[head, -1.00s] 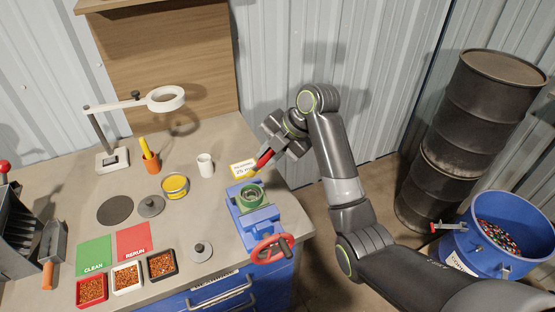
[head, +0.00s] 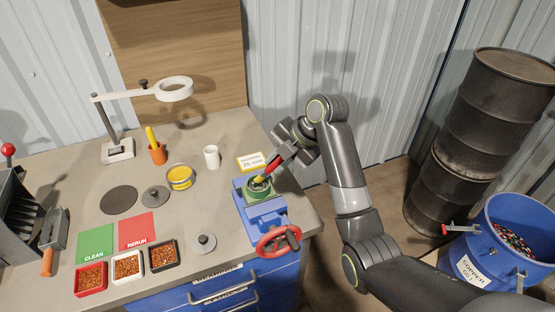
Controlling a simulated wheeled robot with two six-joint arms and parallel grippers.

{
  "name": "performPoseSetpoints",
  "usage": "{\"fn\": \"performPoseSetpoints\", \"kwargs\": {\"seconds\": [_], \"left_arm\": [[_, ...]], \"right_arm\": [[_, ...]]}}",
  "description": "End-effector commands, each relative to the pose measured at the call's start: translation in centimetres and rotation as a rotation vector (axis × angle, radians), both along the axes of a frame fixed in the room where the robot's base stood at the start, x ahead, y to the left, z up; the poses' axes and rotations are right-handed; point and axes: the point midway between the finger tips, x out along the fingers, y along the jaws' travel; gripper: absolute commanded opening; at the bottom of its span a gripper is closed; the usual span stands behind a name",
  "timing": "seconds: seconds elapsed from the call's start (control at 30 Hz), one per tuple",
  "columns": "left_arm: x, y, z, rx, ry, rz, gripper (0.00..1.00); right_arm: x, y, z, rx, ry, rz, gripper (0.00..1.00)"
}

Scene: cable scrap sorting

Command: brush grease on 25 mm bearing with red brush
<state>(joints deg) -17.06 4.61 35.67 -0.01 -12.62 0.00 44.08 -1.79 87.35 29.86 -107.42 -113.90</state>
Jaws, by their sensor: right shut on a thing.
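My right gripper (head: 283,157) is shut on the red brush (head: 272,163), which tilts down to the left. The brush's yellowish tip (head: 260,179) is at the green ring-shaped piece (head: 258,193) held in the blue vise (head: 266,215). The bearing itself is hard to make out inside the green piece; whether the bristles touch it I cannot tell. A sign (head: 251,162) reading 25 mm stands just behind the vise. An open yellow tin of grease (head: 180,177) sits to the left on the bench. My left gripper is not in view.
A white cup (head: 211,156), an orange holder (head: 157,153) with a yellow handle and a magnifier lamp (head: 174,89) stand at the back. Trays of copper-coloured bits (head: 127,266) and green and red mats lie at front left. The vise has a red handwheel (head: 279,241).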

Motion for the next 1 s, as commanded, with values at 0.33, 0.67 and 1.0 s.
{"fn": "performPoseSetpoints", "kwargs": {"seconds": [0.33,0.67,1.0], "left_arm": [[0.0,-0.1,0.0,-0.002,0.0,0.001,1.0],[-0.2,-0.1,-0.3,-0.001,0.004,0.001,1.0],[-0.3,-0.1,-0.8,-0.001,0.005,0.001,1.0]], "right_arm": [[0.0,0.0,0.0,0.0,0.0,0.0,0.0],[0.0,0.0,-0.5,0.0,0.0,0.0,0.0],[0.0,0.0,-1.1,0.0,0.0,-0.001,0.0]]}}
